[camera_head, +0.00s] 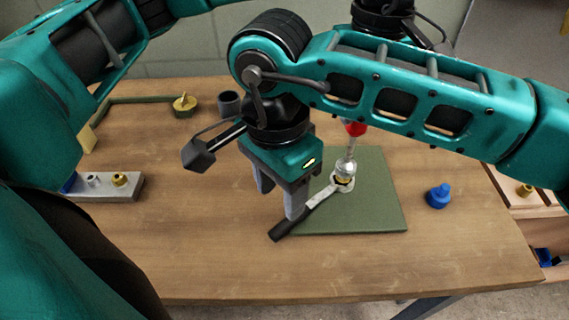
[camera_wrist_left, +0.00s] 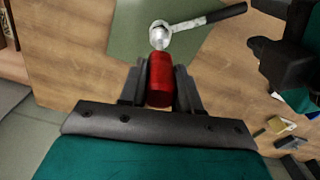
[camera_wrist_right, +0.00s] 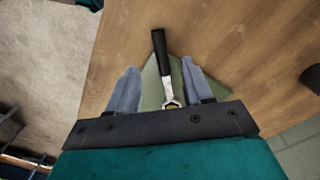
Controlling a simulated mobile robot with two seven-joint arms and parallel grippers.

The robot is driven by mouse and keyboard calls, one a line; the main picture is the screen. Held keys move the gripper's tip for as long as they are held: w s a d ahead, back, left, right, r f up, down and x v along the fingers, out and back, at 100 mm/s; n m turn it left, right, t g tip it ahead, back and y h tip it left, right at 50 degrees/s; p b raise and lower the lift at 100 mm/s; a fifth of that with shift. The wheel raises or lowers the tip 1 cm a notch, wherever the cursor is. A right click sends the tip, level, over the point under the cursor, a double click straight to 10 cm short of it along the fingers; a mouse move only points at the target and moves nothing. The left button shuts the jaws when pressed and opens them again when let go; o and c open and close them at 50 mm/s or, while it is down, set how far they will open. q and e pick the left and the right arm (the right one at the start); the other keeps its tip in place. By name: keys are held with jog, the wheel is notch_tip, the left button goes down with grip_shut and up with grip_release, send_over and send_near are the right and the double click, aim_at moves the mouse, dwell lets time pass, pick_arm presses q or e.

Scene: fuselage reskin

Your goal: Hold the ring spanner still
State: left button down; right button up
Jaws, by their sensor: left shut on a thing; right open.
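The ring spanner (camera_head: 321,201) has a silver shank and a black handle. Its ring end is at a fitting on the green mat (camera_head: 380,205), and its handle reaches past the mat's edge. My right gripper (camera_head: 281,203) points down by the handle, open; in the right wrist view the spanner (camera_wrist_right: 167,75) lies between its parted fingers (camera_wrist_right: 162,88). My left gripper (camera_wrist_left: 160,88) is shut on the red handle (camera_wrist_left: 160,78) of a driver, whose silver shaft (camera_head: 350,158) stands over the ring end in the head view. There my arm hides the left gripper.
A blue knobbed part (camera_head: 438,196) stands right of the mat. A dark cup (camera_head: 230,103) and a yellow knobbed part (camera_head: 185,104) are at the back left. A grey block (camera_head: 127,186) with small bushings lies at the left. The front of the wooden table (camera_head: 220,265) is clear.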

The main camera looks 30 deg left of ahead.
aim_at(282, 226)
notch_tip(282, 226, down, 8)
jog(key=shift+d+f, duration=0.15)
jog(key=shift+c, duration=0.4)
grip_shut()
dwell(0.8)
